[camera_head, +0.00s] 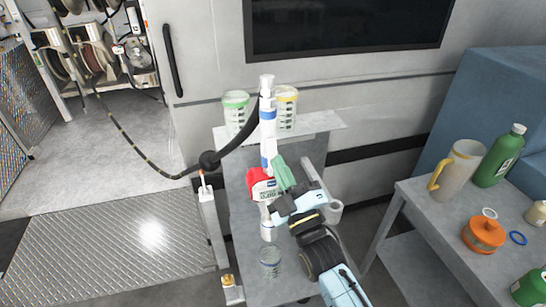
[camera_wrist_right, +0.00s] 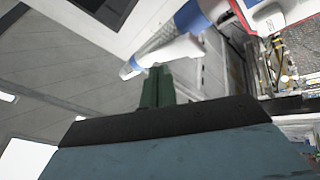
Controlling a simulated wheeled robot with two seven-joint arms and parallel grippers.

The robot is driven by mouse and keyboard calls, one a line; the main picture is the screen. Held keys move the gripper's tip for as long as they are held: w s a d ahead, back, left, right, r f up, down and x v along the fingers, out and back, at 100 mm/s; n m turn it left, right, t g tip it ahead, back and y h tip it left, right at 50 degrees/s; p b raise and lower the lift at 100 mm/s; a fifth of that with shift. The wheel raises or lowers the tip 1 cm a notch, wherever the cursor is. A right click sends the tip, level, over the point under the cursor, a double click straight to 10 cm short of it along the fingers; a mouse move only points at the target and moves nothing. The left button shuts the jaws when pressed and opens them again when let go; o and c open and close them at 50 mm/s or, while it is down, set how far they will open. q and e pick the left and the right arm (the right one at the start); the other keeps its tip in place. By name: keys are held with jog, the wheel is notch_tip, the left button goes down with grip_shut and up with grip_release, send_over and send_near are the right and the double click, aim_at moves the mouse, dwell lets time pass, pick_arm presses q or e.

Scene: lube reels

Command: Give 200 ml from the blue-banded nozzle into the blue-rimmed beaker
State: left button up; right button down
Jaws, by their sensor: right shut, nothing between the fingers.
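The blue-banded nozzle (camera_head: 267,129) stands roughly upright over the narrow grey bench, with a red and white body (camera_head: 262,186) in its middle. Its white lower part (camera_head: 268,225) points down toward a clear beaker (camera_head: 270,262) with a bluish rim. The beaker's contents are too small to tell. My right gripper (camera_head: 283,174) has green fingers, shut and empty, beside the red and white body. In the wrist view the shut fingers (camera_wrist_right: 157,88) are close to a white tapered part of the nozzle (camera_wrist_right: 165,53); I cannot tell whether they touch. My left gripper is out of view.
A black hose (camera_head: 238,140) runs to the nozzle from the left. Green-rimmed (camera_head: 236,112) and yellow-rimmed (camera_head: 286,110) beakers stand on the rear shelf. The right-hand table (camera_head: 415,205) holds a jug (camera_head: 460,165), green bottles (camera_head: 500,155) and an orange container (camera_head: 484,236).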

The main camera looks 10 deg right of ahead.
dwell(0.4)
jog(key=shift+w+f, duration=0.1)
jog(key=shift+w, duration=0.35)
jog(key=shift+w+f+b, duration=0.25)
jog(key=shift+w+b, duration=0.15)
jog(key=shift+w, duration=0.15)
dwell(0.8)
jog(key=shift+s+r, duration=0.1)
jog(key=shift+s+r+p, duration=0.3)
jog(key=shift+s+p, duration=0.5)
jog(key=shift+s, duration=0.15)
jog(key=s+p, duration=0.1)
jog(key=s+r+p, duration=0.1)
jog(key=s, duration=0.1)
jog(key=s+p, duration=0.1)
jog(key=shift+s+r, duration=0.3)
jog(key=shift+s, duration=0.05)
